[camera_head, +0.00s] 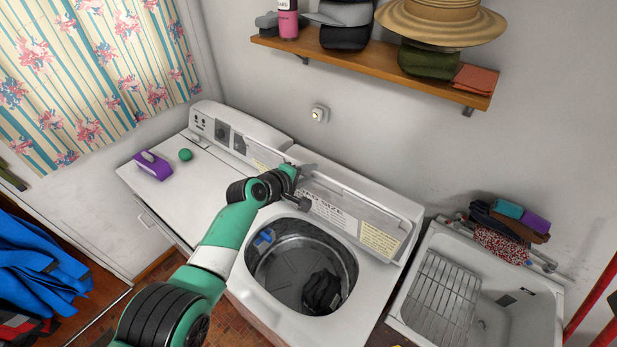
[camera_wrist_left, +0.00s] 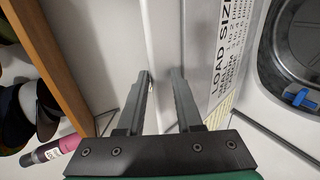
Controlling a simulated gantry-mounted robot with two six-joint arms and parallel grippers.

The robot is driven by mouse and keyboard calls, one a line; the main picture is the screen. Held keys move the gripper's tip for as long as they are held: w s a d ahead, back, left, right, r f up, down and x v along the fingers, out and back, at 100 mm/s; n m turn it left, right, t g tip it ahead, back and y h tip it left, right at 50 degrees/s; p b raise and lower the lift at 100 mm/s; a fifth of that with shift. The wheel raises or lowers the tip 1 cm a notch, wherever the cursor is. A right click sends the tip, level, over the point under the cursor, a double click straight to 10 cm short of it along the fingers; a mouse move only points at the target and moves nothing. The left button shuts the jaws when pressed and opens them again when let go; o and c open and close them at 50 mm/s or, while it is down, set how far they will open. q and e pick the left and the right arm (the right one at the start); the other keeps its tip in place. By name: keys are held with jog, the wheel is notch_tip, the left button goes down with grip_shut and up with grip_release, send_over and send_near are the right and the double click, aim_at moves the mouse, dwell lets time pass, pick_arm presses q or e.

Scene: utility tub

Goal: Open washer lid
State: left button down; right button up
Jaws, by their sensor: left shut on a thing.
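The washer (camera_head: 320,318) is a white top-loader in the middle of the head view, with its tub (camera_head: 300,268) uncovered. Its lid (camera_head: 346,222) stands raised at the back of the opening, its label side facing the front. My left gripper (camera_head: 305,184) is at the lid's upper left part. In the left wrist view, the two fingers of my left gripper (camera_wrist_left: 162,76) are on either side of the lid's edge, shut on it. A dark cloth (camera_head: 322,291) and a blue item (camera_head: 264,237) lie in the tub. My right gripper is not in view.
A dryer (camera_head: 175,190) with a purple iron-shaped item (camera_head: 152,165) and a green ball (camera_head: 186,155) stands to the left. A sink (camera_head: 520,315) with a wire rack (camera_head: 440,297) is to the right. A wooden shelf (camera_head: 375,72) with hats hangs above.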

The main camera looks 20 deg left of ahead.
pick_arm(q)
jog(key=shift+w+f, duration=0.1)
jog(key=shift+f, duration=0.3)
jog(key=c, duration=0.9)
grip_release()
jog(key=shift+f, duration=0.1)
jog(key=shift+r, duration=0.3)
